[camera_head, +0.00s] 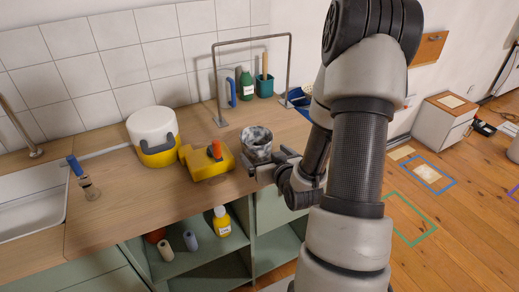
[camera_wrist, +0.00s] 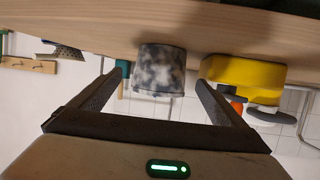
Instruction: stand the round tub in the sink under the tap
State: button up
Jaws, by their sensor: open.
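The round tub (camera_head: 257,142), mottled grey and white, stands upright on the wooden counter near its front edge. In the wrist view the picture is upside down, and the tub (camera_wrist: 160,70) shows between and beyond the two fingers. My gripper (camera_head: 268,163) is open and empty, at the tub's near right side; I cannot tell whether a finger touches it. The sink (camera_head: 32,203) is a pale basin at the far left, its left part cut off by the frame. The tap (camera_head: 18,122) is a bent metal pipe behind the sink, partly out of frame.
A yellow tool (camera_head: 208,161) with an orange part sits just left of the tub. A metal frame (camera_head: 289,65) stands behind the tub. Shelves below hold a yellow bottle (camera_head: 221,222).

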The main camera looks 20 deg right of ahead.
jog(key=shift+s+a+r+p, duration=0.1)
jog(key=shift+s+r+p, duration=0.55)
jog(key=shift+s+p, duration=0.15)
jog(key=shift+p+v, duration=0.85)
jog(key=shift+p, duration=0.35)
jog(key=shift+s+f, duration=0.25)
jog(key=shift+f, duration=0.05)
jog(key=shift+r, duration=0.1)
jog(key=s+a+r+n+g+p, duration=0.1)
jog(key=a+r+g+p, duration=0.2)
jog(key=r, duration=0.6)
jog(key=a+r+g+p, duration=0.2)
jog(key=a+r, duration=0.2)
jog(key=r, duration=0.5)
jog(key=s+a+r+g+p, duration=0.1)
jog(key=s+a+r, duration=0.2)
jog(key=s, duration=0.3)
jog(key=s+a+r+g+y+p, duration=0.1)
jog(key=s+a+r, duration=0.1)
jog(key=s+r, duration=0.4)
jog(key=s+a+r+g+p, duration=0.1)
jog(key=s+a+r, duration=0.2)
jog(key=s, duration=0.4)
jog(key=shift+a+r, duration=0.3)
jog(key=shift+r, duration=0.35)
